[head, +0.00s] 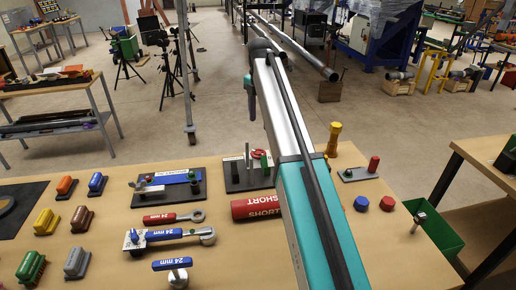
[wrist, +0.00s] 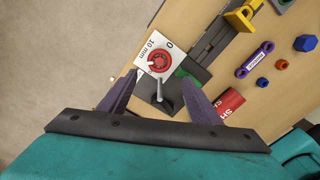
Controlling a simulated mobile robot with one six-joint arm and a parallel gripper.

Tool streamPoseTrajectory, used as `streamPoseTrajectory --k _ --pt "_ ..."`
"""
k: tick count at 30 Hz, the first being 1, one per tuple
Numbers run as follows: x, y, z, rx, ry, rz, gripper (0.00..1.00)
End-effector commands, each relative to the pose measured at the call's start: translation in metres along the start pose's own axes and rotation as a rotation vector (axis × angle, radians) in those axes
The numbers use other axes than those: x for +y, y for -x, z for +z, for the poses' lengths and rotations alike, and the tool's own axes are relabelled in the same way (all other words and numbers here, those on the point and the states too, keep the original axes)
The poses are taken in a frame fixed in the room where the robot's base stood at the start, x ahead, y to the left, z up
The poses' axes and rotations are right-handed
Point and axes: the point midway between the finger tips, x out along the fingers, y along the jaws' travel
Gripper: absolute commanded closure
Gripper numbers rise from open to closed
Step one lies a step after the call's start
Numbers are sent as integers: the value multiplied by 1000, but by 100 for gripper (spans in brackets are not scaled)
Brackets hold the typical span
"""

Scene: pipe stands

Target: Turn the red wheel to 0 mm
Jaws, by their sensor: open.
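The red wheel (wrist: 159,61) sits on a white plate (wrist: 146,48) marked "0" and "10 mm" in the wrist view. A grey post or handle (wrist: 159,90) stands beside it, toward my gripper. In the head view the wheel (head: 258,154) shows small on a dark base (head: 236,181), partly behind my arm. My gripper (wrist: 158,88) is open, with its two purple-grey fingers apart on either side of the grey post. The wheel lies just beyond the fingertips in the picture. I cannot tell the height gap or read a pointer setting.
A red "SHORT" cylinder (head: 256,207) lies near the dark base. A blue fixture (head: 168,183) and blue "24 mm" tools (head: 165,236) are to its left. A yellow post (head: 333,140) stands to the right. A green bin (head: 440,232) is at the table's right edge.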

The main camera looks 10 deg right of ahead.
Motion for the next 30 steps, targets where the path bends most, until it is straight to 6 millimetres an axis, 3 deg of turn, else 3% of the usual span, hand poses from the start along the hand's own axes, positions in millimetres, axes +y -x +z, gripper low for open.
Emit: streamPoseTrajectory --k 8,30 --pt "0 -22 -3 1 2 -2 42" --pt "1 -115 -4 1 4 -1 42"
